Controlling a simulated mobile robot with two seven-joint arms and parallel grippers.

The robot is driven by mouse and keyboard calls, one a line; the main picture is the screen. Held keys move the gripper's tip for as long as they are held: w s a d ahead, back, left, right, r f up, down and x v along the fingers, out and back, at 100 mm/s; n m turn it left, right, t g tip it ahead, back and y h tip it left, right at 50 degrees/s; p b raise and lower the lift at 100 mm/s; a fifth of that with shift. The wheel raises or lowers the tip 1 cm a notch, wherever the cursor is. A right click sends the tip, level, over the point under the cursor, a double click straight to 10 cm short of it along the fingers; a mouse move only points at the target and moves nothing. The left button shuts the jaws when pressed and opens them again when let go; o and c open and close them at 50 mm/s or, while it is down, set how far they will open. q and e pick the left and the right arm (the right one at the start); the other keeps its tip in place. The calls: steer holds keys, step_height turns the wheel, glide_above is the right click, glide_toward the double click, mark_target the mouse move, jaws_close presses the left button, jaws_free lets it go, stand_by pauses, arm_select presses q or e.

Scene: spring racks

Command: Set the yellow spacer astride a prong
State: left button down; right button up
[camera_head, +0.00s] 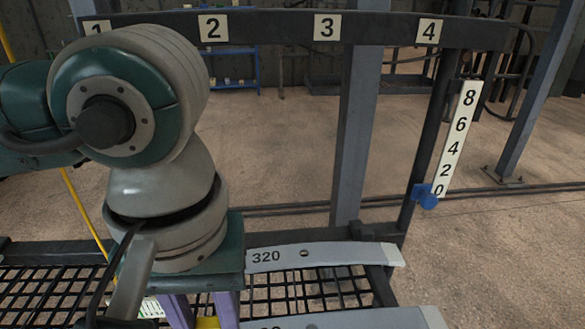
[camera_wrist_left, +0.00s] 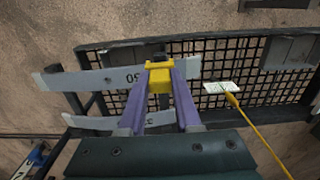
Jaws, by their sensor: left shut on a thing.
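The yellow spacer (camera_wrist_left: 158,76) is between the two purple fingers of my left gripper (camera_wrist_left: 159,68), which is shut on it. In the head view only a bit of the spacer (camera_head: 207,323) shows at the bottom edge, between the fingers. Flat grey prongs stick out over the black mesh; one marked 320 (camera_head: 324,256) lies right of my gripper, and a nearer one (camera_head: 365,318) is partly cut off. In the wrist view a prong (camera_wrist_left: 62,80) passes behind the spacer; I cannot tell whether they touch. My right gripper is not in view.
A dark frame bar (camera_head: 270,28) numbered 1 to 4 spans the top. A post at right carries a white scale (camera_head: 458,138) with a blue slider (camera_head: 428,194). A white tag (camera_wrist_left: 222,88) on a yellow wire (camera_wrist_left: 255,130) lies near the mesh (camera_head: 300,292), beside my gripper.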

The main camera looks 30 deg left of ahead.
arm_select(q)
steer(key=shift+w+a+f+b, duration=0.3)
steer(key=shift+w+a+b, duration=0.55)
steer(key=shift+w+b, duration=0.55)
steer(key=shift+w+a+f+b, duration=0.35)
steer(key=shift+w+a+b, duration=0.55)
steer(key=shift+w+b, duration=0.45)
steer(key=shift+w+a+f+b, duration=0.3)
steer(key=shift+w+a+b, duration=0.55)
steer(key=shift+w+b, duration=0.55)
steer(key=shift+w+f+b, duration=0.15)
steer(key=shift+f+b, duration=0.9)
steer(key=shift+f, duration=0.1)
steer(key=shift+b, duration=0.45)
steer(key=shift+f+b, duration=0.8)
steer(key=shift+b, duration=0.05)
steer(key=c, duration=0.5)
jaws_free()
steer(key=shift+r, duration=0.1)
